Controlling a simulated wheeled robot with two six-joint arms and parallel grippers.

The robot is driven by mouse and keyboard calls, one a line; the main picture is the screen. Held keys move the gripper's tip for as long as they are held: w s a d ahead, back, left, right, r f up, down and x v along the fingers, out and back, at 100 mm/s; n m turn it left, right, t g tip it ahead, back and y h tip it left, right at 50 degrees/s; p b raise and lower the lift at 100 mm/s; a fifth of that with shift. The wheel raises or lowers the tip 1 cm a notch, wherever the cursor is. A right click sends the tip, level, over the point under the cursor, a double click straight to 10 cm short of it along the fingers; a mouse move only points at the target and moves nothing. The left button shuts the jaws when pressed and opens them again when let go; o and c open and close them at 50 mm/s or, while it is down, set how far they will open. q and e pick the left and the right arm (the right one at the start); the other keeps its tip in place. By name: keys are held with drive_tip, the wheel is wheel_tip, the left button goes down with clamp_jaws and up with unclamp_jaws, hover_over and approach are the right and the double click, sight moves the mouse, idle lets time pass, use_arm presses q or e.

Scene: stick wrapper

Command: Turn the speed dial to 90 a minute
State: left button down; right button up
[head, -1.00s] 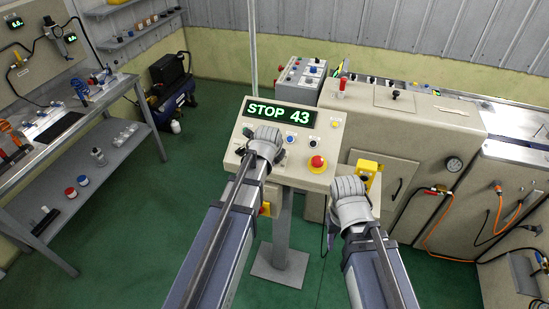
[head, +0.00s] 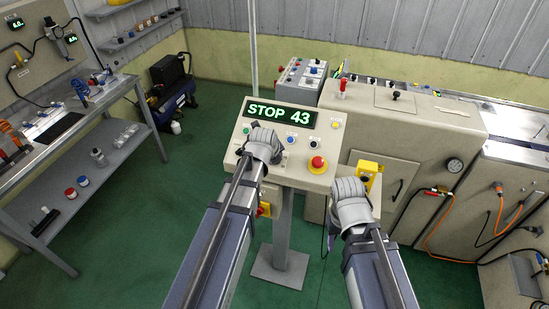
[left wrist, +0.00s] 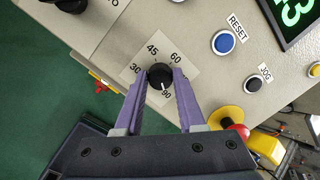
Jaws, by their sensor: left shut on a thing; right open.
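The speed dial (left wrist: 158,73) is a black round knob on a pale square plate marked 30, 45, 60 and 90. Its white mark shows at the knob's lower edge, pointing close to the 90. My left gripper (left wrist: 160,80) has its two purple fingers on either side of the knob and is shut on it. In the head view my left gripper (head: 263,147) hides the dial. The panel display (head: 281,115) reads STOP 43 in green. My right gripper (head: 348,190) is open, below the panel's right side, apart from the dial.
On the panel, a red mushroom button (head: 317,164) on a yellow base, a blue RESET button (left wrist: 223,42) and a black JOG button (left wrist: 253,85) sit near the dial. A yellow box (head: 368,167) is close to my right gripper.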

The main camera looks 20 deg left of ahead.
idle(0.3)
use_arm(q)
drive_tip(key=c, duration=0.5)
unclamp_jaws()
drive_tip(key=p+v, duration=0.6)
drive_tip(key=v, duration=0.1)
drive_tip(key=shift+s+r, duration=0.25)
drive_tip(key=shift+r, duration=0.1)
drive_tip(key=s+d+f+n+g+b, duration=0.2)
drive_tip(key=s+d+f+n+b, duration=0.1)
drive_tip(key=s+d+f+n, duration=0.1)
drive_tip(key=s+d+f+n+g+b, duration=0.2)
drive_tip(key=s+d+f+n+b, duration=0.2)
drive_tip(key=s+n, duration=0.5)
drive_tip(key=s+d+f+n+g+y+b, duration=0.1)
drive_tip(key=s+d+f+n+g+b, duration=0.2)
drive_tip(key=n, duration=0.6)
drive_tip(key=shift+s+d+f+n+b, duration=0.1)
drive_tip(key=shift+s+d+f, duration=0.3)
drive_tip(key=shift+s+f, duration=0.3)
drive_tip(key=shift+s+d+f+n+b, duration=0.15)
drive_tip(key=shift+s+d+f, duration=0.2)
drive_tip(key=shift+s+f, duration=0.25)
drive_tip(key=shift+s+d+f+n+b, duration=0.1)
drive_tip(key=shift+s+d+f, duration=0.3)
drive_tip(key=shift+s+f, duration=0.3)
